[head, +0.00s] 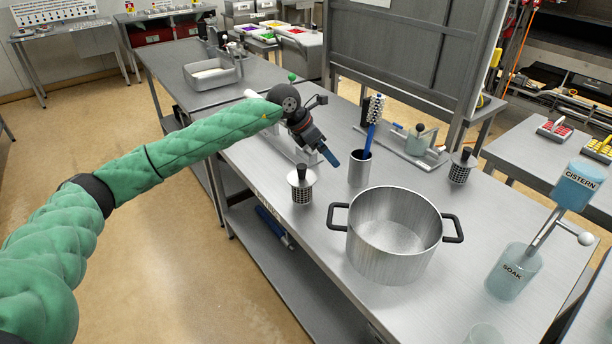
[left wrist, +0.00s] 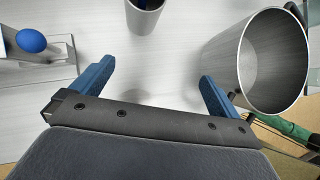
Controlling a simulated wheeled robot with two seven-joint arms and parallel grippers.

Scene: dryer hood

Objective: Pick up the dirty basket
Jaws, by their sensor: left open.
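A second, similar mesh basket (head: 461,168) stands farther back on the right. I cannot tell from their look which one is dirty. My left gripper (head: 328,155) is above the table, just behind and right of the nearer basket and left of the brush holder. In the left wrist view its blue fingers (left wrist: 155,88) are wide apart with only bare tabletop between them. No basket shows clearly there. My right gripper is not in view.
A big two-handled pot (head: 390,225) stands right of the nearer basket; a pot-like vessel (left wrist: 265,60) is at right in the wrist view. A brush holder (head: 359,170) with a blue-handled brush stands close to my gripper. A soak beaker (head: 512,272) is at far right.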

